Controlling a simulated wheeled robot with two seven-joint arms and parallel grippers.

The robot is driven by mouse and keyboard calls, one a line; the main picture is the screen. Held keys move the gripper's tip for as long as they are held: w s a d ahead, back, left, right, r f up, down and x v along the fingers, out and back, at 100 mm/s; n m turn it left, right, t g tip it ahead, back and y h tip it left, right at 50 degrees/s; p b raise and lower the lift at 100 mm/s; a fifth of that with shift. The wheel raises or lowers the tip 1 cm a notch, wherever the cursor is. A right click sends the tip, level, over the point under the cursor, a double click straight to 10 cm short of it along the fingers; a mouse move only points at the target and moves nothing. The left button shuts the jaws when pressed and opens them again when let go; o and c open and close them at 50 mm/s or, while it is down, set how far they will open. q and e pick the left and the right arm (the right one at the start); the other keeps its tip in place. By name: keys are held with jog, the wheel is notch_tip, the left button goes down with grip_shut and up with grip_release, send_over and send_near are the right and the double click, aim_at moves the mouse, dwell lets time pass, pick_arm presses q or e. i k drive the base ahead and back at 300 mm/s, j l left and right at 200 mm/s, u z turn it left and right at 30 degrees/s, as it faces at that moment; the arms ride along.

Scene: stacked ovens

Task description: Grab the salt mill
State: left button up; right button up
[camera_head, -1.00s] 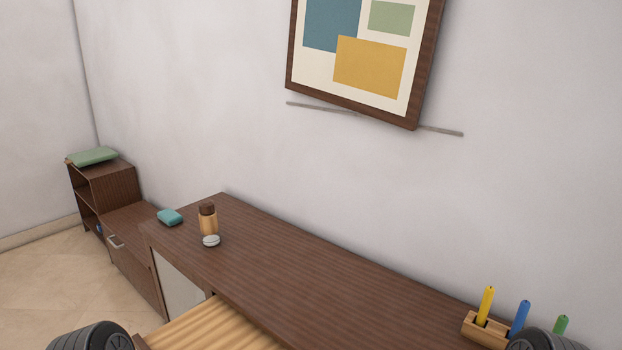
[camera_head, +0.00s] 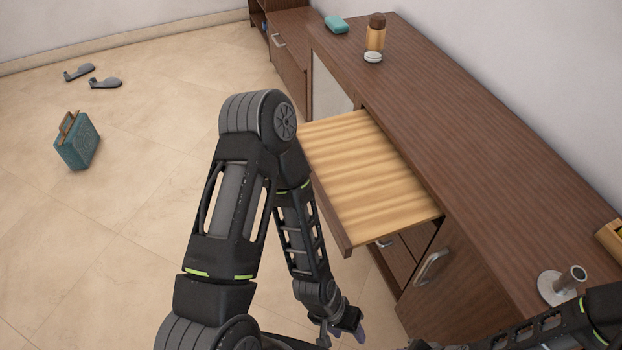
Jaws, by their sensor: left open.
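The likely salt mill (camera_head: 376,36), a light-wood cylinder with a dark brown top, stands upright at the far end of the dark wooden counter (camera_head: 470,125). A small round white object (camera_head: 373,57) sits just in front of it. My left gripper (camera_head: 343,334) hangs low at the bottom centre, in front of the cabinet, open and well apart from the mill. My right arm comes in at the lower right; its gripper end is at the bottom edge, mostly cut off.
A drawer (camera_head: 365,175) with a bare light-wood inside is pulled out between my left arm and the counter. A metal stand (camera_head: 557,288) is on the near counter.

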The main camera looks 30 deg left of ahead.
aim_at(374, 48)
jog(key=u, duration=2.15)
jog(key=i, duration=0.35)
jog(key=i+l+z, duration=0.1)
jog(key=i+z, duration=0.15)
jog(key=i, duration=0.95)
jog(key=i+j+z, duration=0.2)
jog(key=i, duration=1)
jog(key=i+z, duration=0.15)
jog(key=i, duration=0.4)
jog(key=i+z, duration=0.15)
jog(key=i, duration=0.45)
jog(key=i+j+z, duration=0.1)
jog(key=i, duration=0.45)
jog(key=i+l+z, duration=0.1)
jog(key=i+z, duration=0.15)
jog(key=z, duration=0.15)
jog(key=i+z, duration=0.25)
jog(key=z, duration=0.15)
jog(key=i+z, duration=0.25)
jog(key=z, duration=0.15)
jog(key=i+j+z, duration=0.1)
jog(key=i+z, duration=0.15)
jog(key=z, duration=0.15)
jog(key=i+z, duration=0.15)
jog(key=z, duration=0.2)
